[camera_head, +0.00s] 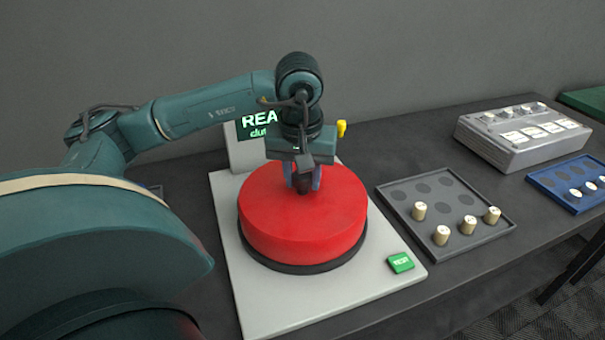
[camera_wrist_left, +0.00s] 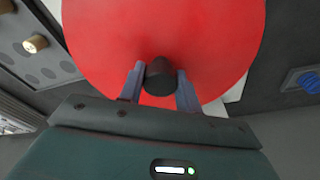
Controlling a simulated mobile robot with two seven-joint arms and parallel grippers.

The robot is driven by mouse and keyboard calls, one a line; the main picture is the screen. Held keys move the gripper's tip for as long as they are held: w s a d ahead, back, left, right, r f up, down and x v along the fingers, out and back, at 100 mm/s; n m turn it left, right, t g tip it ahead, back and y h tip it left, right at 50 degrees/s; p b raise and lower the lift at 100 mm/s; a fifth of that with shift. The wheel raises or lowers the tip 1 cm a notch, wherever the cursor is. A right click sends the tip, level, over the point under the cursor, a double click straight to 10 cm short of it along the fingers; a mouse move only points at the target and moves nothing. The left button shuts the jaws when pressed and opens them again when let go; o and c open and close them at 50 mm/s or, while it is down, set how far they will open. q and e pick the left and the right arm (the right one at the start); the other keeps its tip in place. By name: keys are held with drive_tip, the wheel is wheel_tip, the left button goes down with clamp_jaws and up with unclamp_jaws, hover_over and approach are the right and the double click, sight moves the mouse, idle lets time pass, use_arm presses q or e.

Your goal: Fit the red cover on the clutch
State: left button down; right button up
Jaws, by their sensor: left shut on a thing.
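The red cover (camera_head: 303,222) is a wide round disc in the middle of the head view, and it fills the top of the left wrist view (camera_wrist_left: 165,35). It sits level over a dark round base (camera_head: 300,268), which shows as a black rim beneath it on a pale plate. My left gripper (camera_head: 304,186) points down at the cover's centre. Its two blue fingers are shut on the cover's black knob (camera_wrist_left: 160,77). The clutch itself is hidden under the cover, and I cannot tell how fully the cover is seated. My right gripper is not in view.
The pale plate (camera_head: 262,315) carries a green button (camera_head: 400,262) and a display (camera_head: 258,124) behind my arm. To the right are a grey tray (camera_head: 390,188) with several pegs, a grey control box (camera_head: 520,135) and a blue tray (camera_head: 545,180).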

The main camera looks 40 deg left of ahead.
use_arm(q)
drive_tip(key=shift+f, duration=0.45)
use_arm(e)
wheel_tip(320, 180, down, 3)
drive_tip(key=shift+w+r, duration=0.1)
use_arm(q)
drive_tip(key=c, duration=0.5)
unclamp_jaws()
drive_tip(key=shift+r+p, duration=0.85)
drive_tip(key=shift+r, duration=0.6)
drive_tip(key=shift+r+p, duration=0.85)
drive_tip(key=shift+r, duration=0.3)
drive_tip(key=shift+r+p, duration=0.75)
drive_tip(key=shift+r, duration=0.4)
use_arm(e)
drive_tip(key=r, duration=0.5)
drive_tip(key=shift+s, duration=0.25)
